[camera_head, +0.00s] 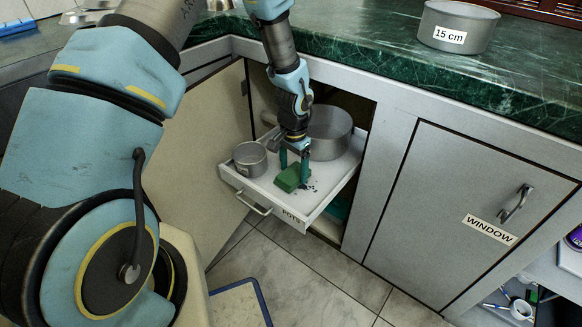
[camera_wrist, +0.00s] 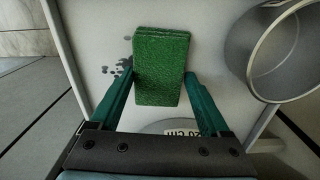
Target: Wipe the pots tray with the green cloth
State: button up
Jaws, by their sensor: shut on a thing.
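The white pots tray (camera_head: 316,200) is pulled out of an open cabinet below the counter, with a "POTS" label on its front. My gripper (camera_head: 294,163) is over the tray and shut on the green cloth (camera_head: 287,178). In the wrist view the green cloth (camera_wrist: 160,66) is a folded block between the two teal fingers of my gripper (camera_wrist: 158,90). It looks low on or just above the tray floor; I cannot tell if it touches. Dark spots (camera_wrist: 123,66) mark the tray floor beside the cloth.
A small pot (camera_head: 250,159) stands at the tray's left, and a larger pot (camera_head: 331,133) behind my gripper. A pot labelled "15 cm" (camera_head: 457,27) stands on the green counter (camera_head: 390,50). The closed cabinet door labelled "WINDOW" (camera_head: 455,215) is to the right.

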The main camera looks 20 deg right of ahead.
jog(key=shift+s+d, duration=0.45)
jog(key=shift+s, duration=0.4)
jog(key=shift+s+d, duration=0.45)
jog(key=shift+s, duration=0.35)
jog(key=shift+s+d, duration=0.45)
jog(key=shift+s, duration=0.4)
jog(key=shift+s+d+r, duration=0.1)
jog(key=shift+s+d, duration=0.35)
jog(key=shift+s, duration=0.35)
jog(key=shift+s+d, duration=0.45)
jog(key=shift+s, duration=0.35)
jog(key=shift+w+a+r+p, duration=0.1)
jog(key=shift+w+a+p, duration=0.25)
jog(key=shift+w, duration=0.25)
jog(key=shift+w+a+r+p, duration=0.1)
jog(key=shift+w+a+p, duration=0.15)
jog(key=shift+w+p, duration=0.25)
jog(key=shift+w+a+f+p, duration=0.15)
jog(key=shift+w+a, duration=0.55)
jog(key=shift+w, duration=0.45)
jog(key=shift+w+a+f+p, duration=0.2)
jog(key=shift+w+a, duration=0.45)
jog(key=shift+w, duration=0.55)
jog(key=shift+w+a+f+p, duration=0.15)
jog(key=shift+w+a, duration=0.55)
jog(key=shift+w, duration=0.45)
jog(key=shift+r, duration=0.1)
jog(key=shift+d+r+p, duration=0.1)
jog(key=shift+r+p, duration=2.25)
jog(key=shift+r, duration=0.6)
